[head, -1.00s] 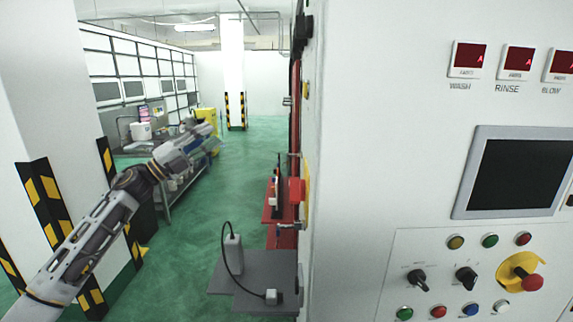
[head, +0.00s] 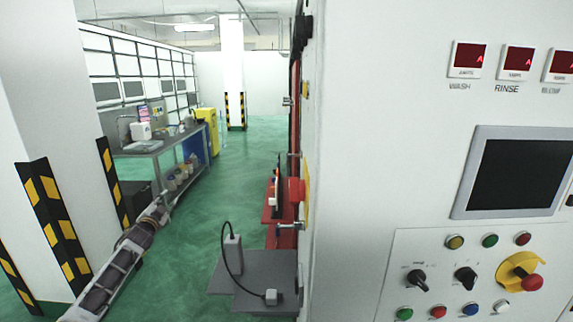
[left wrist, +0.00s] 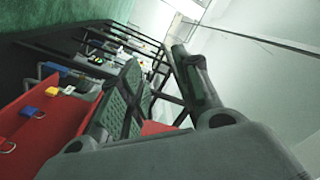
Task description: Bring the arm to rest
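My left arm comes in from the lower left in the head view. Its gripper (head: 168,200) is low over the green floor, in front of the grey workbench and apart from it. The gripper looks small and blurred there. In the left wrist view the two fingers of the left gripper (left wrist: 158,82) stand apart with a gap between them, and I see nothing held. My right arm and right gripper are in neither view.
A white machine panel (head: 420,90) with a dark screen fills the right. A grey shelf (head: 255,285) juts from it. A striped pillar guard (head: 52,225) stands left, beside my arm. The workbench (head: 160,146) is beyond. Green floor (head: 240,180) is clear between. The wrist view shows a red surface (left wrist: 45,145).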

